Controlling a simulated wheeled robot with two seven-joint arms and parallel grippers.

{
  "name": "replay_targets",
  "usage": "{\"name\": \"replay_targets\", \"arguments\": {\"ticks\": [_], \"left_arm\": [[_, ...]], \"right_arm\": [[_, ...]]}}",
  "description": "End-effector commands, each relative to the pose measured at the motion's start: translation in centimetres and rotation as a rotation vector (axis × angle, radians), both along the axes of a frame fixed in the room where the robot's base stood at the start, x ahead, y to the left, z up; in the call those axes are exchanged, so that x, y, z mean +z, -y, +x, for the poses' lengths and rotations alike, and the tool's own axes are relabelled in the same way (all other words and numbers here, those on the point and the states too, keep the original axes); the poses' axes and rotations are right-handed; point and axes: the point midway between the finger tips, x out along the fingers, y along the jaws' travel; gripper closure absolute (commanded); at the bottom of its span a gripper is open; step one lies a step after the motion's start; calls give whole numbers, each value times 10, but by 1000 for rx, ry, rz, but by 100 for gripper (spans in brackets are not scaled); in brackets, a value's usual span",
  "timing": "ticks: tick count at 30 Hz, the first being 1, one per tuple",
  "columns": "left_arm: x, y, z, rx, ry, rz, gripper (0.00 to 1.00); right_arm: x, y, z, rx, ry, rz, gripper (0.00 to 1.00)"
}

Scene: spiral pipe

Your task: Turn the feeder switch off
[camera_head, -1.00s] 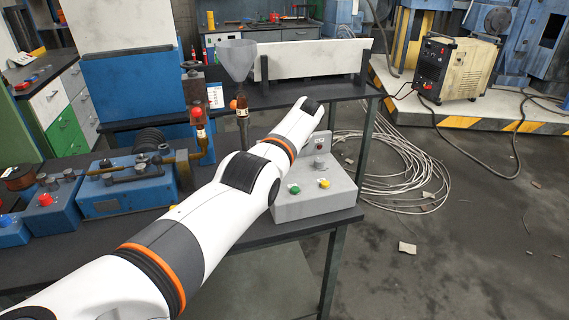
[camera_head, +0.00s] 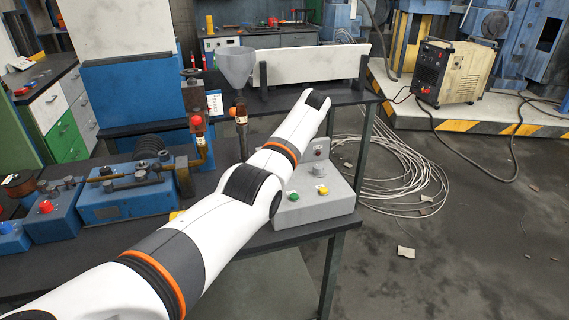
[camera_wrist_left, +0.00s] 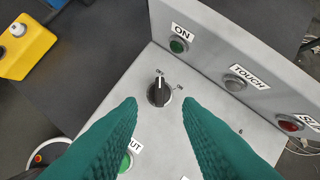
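The feeder's grey control box (camera_head: 338,205) stands at the right end of the dark bench, with a green button (camera_head: 293,196) and a yellow button (camera_head: 322,190). In the left wrist view, a black rotary switch (camera_wrist_left: 159,92) with a white pointer line sits on its sloped face. The pointer aims at the upper of two small labels, too small to read surely. My left gripper (camera_wrist_left: 159,103) is open, its green fingers on either side of the switch, apart from it. My own arm hides this gripper and the switch in the head view. My right gripper is not in view.
The box's upright panel holds a green lamp (camera_wrist_left: 178,46) marked ON, a grey TOUCH lamp (camera_wrist_left: 235,83) and a red lamp (camera_wrist_left: 290,123). A funnel (camera_head: 236,66) stands behind my arm. A yellow box (camera_wrist_left: 24,48) lies left of the switch.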

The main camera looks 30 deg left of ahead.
Motion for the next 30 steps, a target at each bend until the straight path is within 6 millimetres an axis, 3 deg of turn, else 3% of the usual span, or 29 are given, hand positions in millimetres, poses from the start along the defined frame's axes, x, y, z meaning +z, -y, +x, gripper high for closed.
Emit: {"name": "replay_targets", "arguments": {"ticks": [6,12,30], "left_arm": [[41,18,-1,-2,1,0,68],[60,26,-2,-1,1,0,68],[63,27,-2,-1,-1,-1,68]], "right_arm": [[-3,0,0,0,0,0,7],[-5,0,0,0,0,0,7],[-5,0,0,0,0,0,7]]}}
